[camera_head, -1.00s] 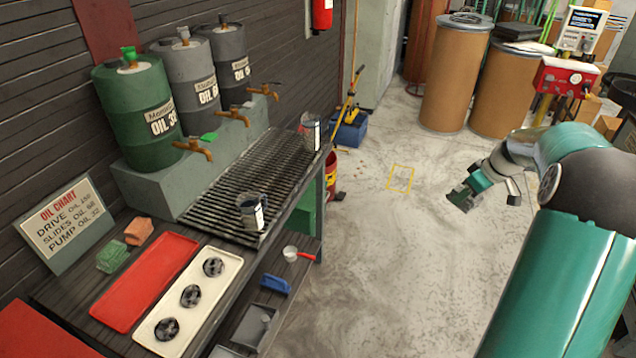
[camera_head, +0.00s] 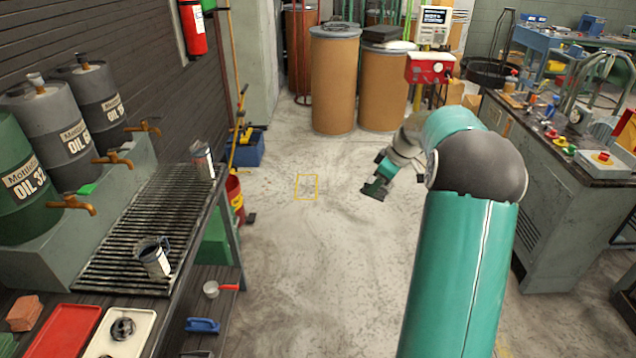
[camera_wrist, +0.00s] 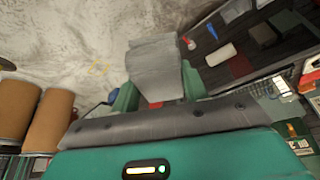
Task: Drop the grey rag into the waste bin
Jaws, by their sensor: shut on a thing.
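The grey rag (camera_wrist: 153,58) is a flat, slightly creased cloth in the wrist view. My gripper (camera_wrist: 157,88) is shut on it, with a green finger on either side and the rag sticking out past them. In the head view my gripper (camera_head: 375,188) hangs over open floor, and the rag is too small and dark there to tell apart. A red can with a yellow label (camera_head: 236,196), seemingly the waste bin, stands on the floor left of my gripper. The bench end hides part of it, and my gripper is well apart from it.
An oil bench with a grating (camera_head: 150,235) runs along the left wall. A blue bucket (camera_head: 246,150) and brown drums (camera_head: 335,85) stand at the back. A grey machine cabinet (camera_head: 560,200) is at right. The floor between, with a yellow square (camera_head: 306,187), is clear.

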